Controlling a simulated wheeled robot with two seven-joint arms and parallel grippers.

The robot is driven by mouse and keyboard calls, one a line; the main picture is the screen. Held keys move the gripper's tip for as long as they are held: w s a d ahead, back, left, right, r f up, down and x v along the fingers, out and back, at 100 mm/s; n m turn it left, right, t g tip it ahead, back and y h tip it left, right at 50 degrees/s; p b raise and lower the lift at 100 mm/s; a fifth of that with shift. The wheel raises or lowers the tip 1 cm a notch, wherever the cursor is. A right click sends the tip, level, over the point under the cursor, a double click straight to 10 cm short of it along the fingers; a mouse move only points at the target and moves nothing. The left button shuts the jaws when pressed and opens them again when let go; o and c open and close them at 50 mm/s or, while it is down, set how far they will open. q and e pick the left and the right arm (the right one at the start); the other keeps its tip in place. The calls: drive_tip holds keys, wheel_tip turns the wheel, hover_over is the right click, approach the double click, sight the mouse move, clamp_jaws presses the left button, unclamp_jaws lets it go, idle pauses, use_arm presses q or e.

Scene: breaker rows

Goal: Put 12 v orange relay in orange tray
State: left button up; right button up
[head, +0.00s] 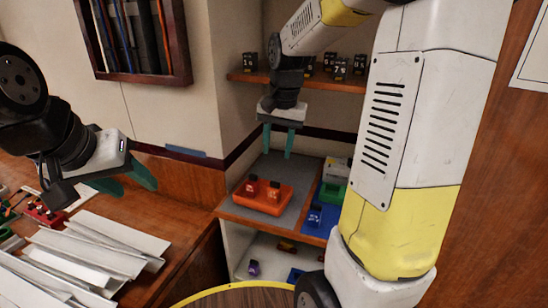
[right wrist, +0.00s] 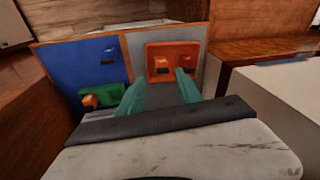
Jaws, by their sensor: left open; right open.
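An orange tray (head: 262,204) sits on the grey part of the middle shelf. Two small relays are in it, an orange one (head: 274,190) and a redder one (head: 252,184). The right wrist view also shows the tray (right wrist: 153,49), the orange relay (right wrist: 162,67) and the red relay (right wrist: 187,61). Their voltage labels are too small to read. My right gripper (head: 278,153) is open and empty, pointing down above the grey surface behind the tray. My left gripper (head: 140,178) is open and empty over the left bench.
A green tray (right wrist: 117,94) with an orange block (right wrist: 90,101) and a blue block (head: 315,214) are on the blue area beside the grey one. Dark relays (head: 340,67) stand on the upper shelf. A lower shelf holds a purple block (head: 254,267). Pale strips (head: 90,250) cover the left bench.

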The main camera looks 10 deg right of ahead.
drive_tip(key=s+a+r+n+t, duration=0.1)
drive_tip(key=s+r+n+t, duration=0.1)
drive_tip(key=s, duration=0.7)
drive_tip(key=s+a+r+n+t+y, duration=0.1)
drive_tip(key=s+r+n+t, duration=0.1)
drive_tip(key=s, duration=0.7)
wheel_tip(320, 180, up, 2)
drive_tip(key=shift+a+n+y, duration=0.15)
drive_tip(key=shift+n+y, duration=0.15)
drive_tip(key=shift+n, duration=0.6)
